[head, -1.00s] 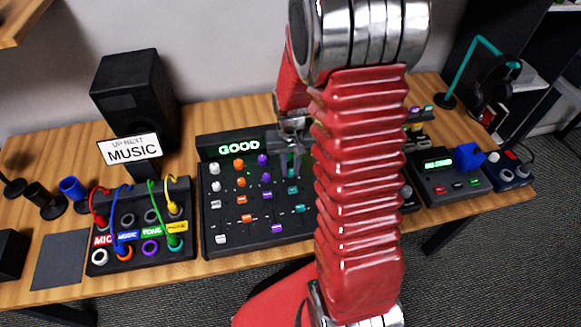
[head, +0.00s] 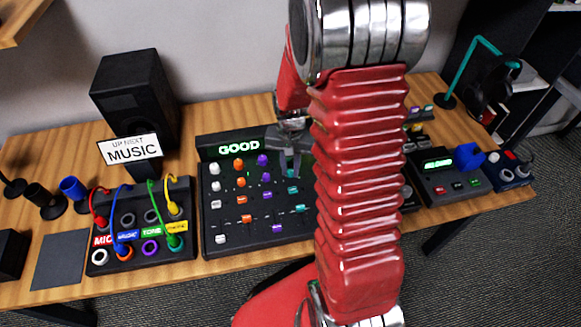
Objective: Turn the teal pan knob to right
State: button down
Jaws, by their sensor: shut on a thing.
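The black mixer (head: 222,212) stands mid-table with white, orange, purple and teal controls, and its screen (head: 239,148) reads GOOD. My gripper (head: 290,172) points down at the top of the teal column, partly behind my red arm. A teal knob (head: 292,189) shows just below the fingertips. A teal slider (head: 300,208) sits lower in the same column.
A patch box (head: 187,251) with coloured cables and a sign reading UP NEXT MUSIC (head: 131,148) stand left. A speaker (head: 133,95) is behind. A device with a green screen (head: 438,164) and a headphone stand (head: 484,45) are right. My arm hides the mixer's right part.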

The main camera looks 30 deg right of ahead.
aim_at(291, 171)
jog(key=c, duration=1.6)
grip_release()
notch_tip(291, 171, up, 14)
jog(key=shift+f, duration=0.15)
jog(key=shift+s+a+r+n+t, duration=0.95)
jog(key=shift+s+a+r+n, duration=0.4)
jog(key=shift+s+a+r, duration=0.95)
jog(key=shift+s+a+r+n+t, duration=0.9)
jog(key=shift+s+a+r+n, duration=0.5)
jog(key=shift+s+a+r, duration=0.9)
jog(key=shift+s+a+r+n+t, duration=0.95)
jog(key=shift+s+a+r+n, duration=0.4)
jog(key=shift+s+a+r, duration=0.9)
